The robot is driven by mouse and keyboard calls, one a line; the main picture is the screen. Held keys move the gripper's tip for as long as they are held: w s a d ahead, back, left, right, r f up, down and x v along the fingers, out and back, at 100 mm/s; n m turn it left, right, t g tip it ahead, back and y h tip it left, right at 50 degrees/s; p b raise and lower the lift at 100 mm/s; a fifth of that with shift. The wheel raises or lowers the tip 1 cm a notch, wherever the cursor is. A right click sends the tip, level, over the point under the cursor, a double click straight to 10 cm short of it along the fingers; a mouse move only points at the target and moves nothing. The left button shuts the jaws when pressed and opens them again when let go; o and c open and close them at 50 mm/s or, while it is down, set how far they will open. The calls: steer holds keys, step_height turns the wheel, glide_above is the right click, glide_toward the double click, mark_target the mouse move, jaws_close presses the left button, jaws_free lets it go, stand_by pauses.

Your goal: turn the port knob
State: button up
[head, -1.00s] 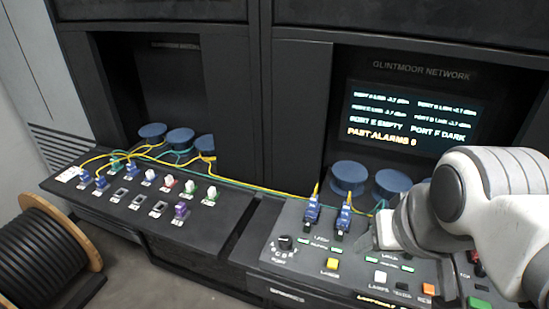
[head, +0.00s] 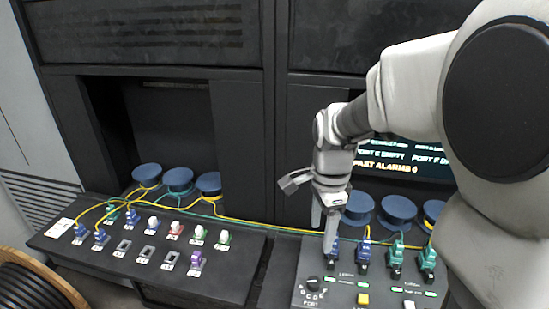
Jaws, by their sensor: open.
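The port knob (head: 313,284) is a small round black knob at the front left of the right-hand control panel (head: 300,266). Letters ring it and the word PORT stands below. My gripper (head: 331,232) points down above and behind the knob, close to the left blue connector (head: 334,260), and partly covers that connector. It is apart from the knob. The gap between its fingers is too small to make out, and nothing shows held in it.
More blue and green plugged connectors (head: 396,258) stand right of the knob, with a yellow button (head: 363,299) in front. Blue spools (head: 358,208) sit behind. A screen (head: 405,158) is partly hidden by my arm. The left panel (head: 110,262) carries several coloured connectors.

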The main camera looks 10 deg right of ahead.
mark_target(314, 281)
steer(key=shift+m, duration=0.3)
step_height(314, 281, down, 18)
steer(key=shift+w+r+b, duration=0.1)
steer(key=shift+w+b, duration=0.05)
steer(key=shift+b, duration=0.65)
jaws_close()
